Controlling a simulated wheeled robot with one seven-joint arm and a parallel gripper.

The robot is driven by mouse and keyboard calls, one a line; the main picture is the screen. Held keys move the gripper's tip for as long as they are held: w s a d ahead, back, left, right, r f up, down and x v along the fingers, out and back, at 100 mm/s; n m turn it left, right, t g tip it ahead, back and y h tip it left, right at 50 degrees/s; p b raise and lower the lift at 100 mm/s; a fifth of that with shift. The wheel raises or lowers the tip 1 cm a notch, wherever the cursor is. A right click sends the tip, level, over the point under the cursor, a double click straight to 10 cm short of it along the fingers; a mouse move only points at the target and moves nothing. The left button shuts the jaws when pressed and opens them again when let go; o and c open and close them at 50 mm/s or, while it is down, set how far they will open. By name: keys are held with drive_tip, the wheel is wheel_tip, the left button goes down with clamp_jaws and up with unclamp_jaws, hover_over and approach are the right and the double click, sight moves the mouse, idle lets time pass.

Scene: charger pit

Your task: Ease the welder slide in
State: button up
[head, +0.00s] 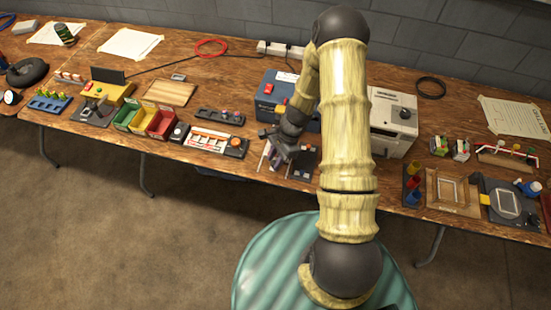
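My arm reaches over the table, and my gripper (281,150) is low at the front edge, in front of a blue box with a red button (268,88). It is right at a small dark fixture with pale upright edges (302,165), which may hold the welder slide. The gripper and my arm cover much of this fixture, so I cannot tell how far any slide is in or out. The fingers are too small and dark to tell open from shut, and contact with the fixture is unclear.
A whitish machine with a black knob (393,125) stands right of my arm. Left are a panel with orange-and-white strips (210,140) and green, yellow and red bins (160,122). Right are coloured cups (412,185) and a wooden frame (452,192).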

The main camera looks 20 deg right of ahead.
drive_tip(key=shift+o, duration=1.1)
drive_tip(key=v, duration=1.7)
drive_tip(key=shift+r+b, duration=0.2)
drive_tip(key=shift+b, duration=0.25)
drive_tip(key=shift+w+d, duration=0.1)
